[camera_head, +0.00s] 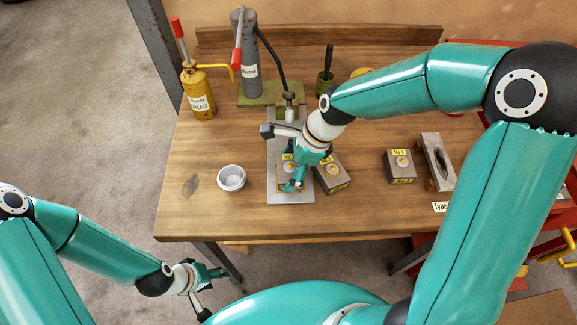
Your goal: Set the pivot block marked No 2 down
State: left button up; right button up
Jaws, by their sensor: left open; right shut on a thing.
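My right gripper (294,183) is shut on a pivot block (288,157) with a yellow label, over the grey steel plate (277,193). The gripper and wrist hide most of this block. I cannot read its number, nor tell whether it touches the plate. A second grey block (337,184) with a yellow label and a brass centre stands just right of the plate, turned at an angle. A third block (400,165) with yellow labels stands further right. My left gripper (215,274) is open and empty, low beyond the table's front edge.
A white cup (231,178) stands left of the plate. A grey cylinder (246,60) on a green base and a yellow grease can (198,95) stand behind. A slotted metal piece (438,160) stands at right. The table's front left is clear.

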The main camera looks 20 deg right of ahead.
jog(key=o, duration=1.6)
jog(key=v, duration=1.2)
